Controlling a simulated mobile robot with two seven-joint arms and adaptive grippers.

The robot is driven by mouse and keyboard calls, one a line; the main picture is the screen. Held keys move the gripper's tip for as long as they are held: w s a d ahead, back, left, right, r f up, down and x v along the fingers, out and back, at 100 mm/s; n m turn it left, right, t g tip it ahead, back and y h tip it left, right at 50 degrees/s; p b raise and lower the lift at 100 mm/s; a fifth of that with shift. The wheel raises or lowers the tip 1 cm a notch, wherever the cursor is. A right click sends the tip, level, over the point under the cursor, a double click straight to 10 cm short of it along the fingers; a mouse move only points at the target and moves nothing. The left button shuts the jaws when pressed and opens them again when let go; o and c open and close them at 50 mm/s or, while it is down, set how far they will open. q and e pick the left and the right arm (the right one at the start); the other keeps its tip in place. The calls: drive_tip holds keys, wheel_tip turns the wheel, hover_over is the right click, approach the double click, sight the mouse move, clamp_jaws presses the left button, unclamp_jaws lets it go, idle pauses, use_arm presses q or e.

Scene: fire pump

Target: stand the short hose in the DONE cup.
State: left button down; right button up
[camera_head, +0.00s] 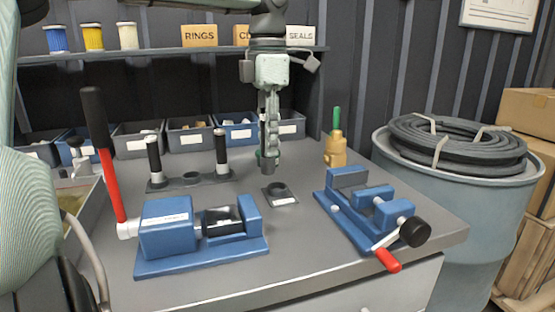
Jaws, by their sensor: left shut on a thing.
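My left gripper (268,152) points straight down over the middle of the bench, its fingers shut on a short grey piece, which I take for the short hose (267,167). Only its lower end shows below the fingertips; the rest is hidden. The DONE cup (277,188) seems to be the small dark round holder on a square plate with a white label, too small to read. It stands just below and slightly right of the held piece. A gap appears to show between the piece's lower end and the cup. My right gripper is not in view.
A rack (190,180) holding two black-and-white upright pieces stands left of the cup. A blue vise (165,228) with a red-and-black lever is front left; another blue vise (350,205) is right. A brass nozzle (335,152) stands behind. Bins (190,137) line the back.

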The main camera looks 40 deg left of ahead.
use_arm(q)
drive_tip(key=w+f, duration=0.1)
drive_tip(key=f, duration=0.1)
drive_tip(key=w+f, duration=0.1)
drive_tip(key=f, duration=0.1)
drive_tip(key=w+f, duration=0.1)
drive_tip(key=f, duration=0.1)
drive_tip(key=shift+a+p, duration=0.35)
drive_tip(key=shift+r, duration=0.1)
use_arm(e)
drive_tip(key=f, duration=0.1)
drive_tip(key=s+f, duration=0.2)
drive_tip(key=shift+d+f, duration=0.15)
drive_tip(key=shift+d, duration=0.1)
use_arm(q)
drive_tip(key=c, duration=1.3)
unclamp_jaws()
drive_tip(key=shift+c, duration=0.2)
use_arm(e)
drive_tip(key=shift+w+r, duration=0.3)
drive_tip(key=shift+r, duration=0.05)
